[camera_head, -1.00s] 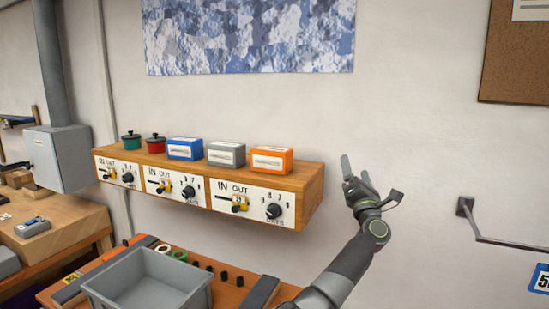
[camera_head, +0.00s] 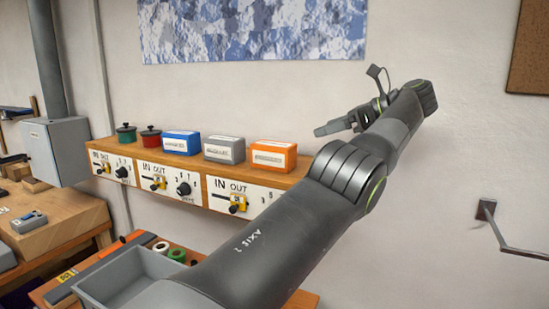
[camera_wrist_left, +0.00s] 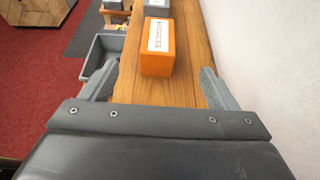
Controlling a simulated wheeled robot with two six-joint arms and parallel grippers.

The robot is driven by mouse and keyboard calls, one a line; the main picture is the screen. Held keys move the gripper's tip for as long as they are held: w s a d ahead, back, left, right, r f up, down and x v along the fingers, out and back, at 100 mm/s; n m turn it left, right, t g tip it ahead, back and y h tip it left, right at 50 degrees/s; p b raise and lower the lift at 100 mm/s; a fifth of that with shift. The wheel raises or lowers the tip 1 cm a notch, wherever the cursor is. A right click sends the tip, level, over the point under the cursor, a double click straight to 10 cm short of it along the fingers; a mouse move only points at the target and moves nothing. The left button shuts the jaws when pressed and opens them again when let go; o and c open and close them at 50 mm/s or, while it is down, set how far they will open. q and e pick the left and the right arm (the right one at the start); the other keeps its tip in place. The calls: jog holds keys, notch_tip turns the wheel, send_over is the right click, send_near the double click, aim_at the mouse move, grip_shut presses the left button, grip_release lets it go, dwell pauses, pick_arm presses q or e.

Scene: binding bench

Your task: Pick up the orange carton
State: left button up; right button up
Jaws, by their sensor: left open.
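The orange carton (camera_head: 273,154), with a white label, stands at the right end of the row on the wooden wall shelf (camera_head: 294,178). It also shows in the left wrist view (camera_wrist_left: 157,50), upright between and beyond the fingertips. My left gripper (camera_head: 335,126) is to the right of the carton and a little above it in the head view. In the left wrist view the left gripper (camera_wrist_left: 158,88) is open, its two fingers apart on either side of the carton's line, with nothing held. My left arm crosses the head view and hides the shelf's right end. My right gripper is out of view.
A grey carton (camera_head: 224,149) and a blue carton (camera_head: 182,142) stand left of the orange one, then red (camera_head: 151,138) and green (camera_head: 126,133) pots. Switches and dials line the shelf front. A grey bin (camera_head: 128,277) sits on the bench below. The wall is close behind.

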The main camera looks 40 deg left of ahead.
pick_arm(q)
jog(key=b, duration=0.5)
send_near(280, 144)
jog(key=shift+f, duration=0.2)
jog(key=x, duration=0.4)
jog(key=b+x, duration=0.1)
jog(key=x, duration=0.1)
jog(key=shift+a+r, duration=0.1)
jog(key=shift+r, duration=0.2)
jog(key=shift+x, duration=0.85)
jog(key=p+x, duration=0.1)
jog(key=x, duration=0.3)
jog(key=shift+s+f+p, duration=0.15)
jog(key=shift+f+p, duration=0.05)
jog(key=shift+p, duration=0.1)
jog(key=shift+c, duration=0.5)
jog(key=c, duration=1)
jog(key=shift+c, duration=0.2)
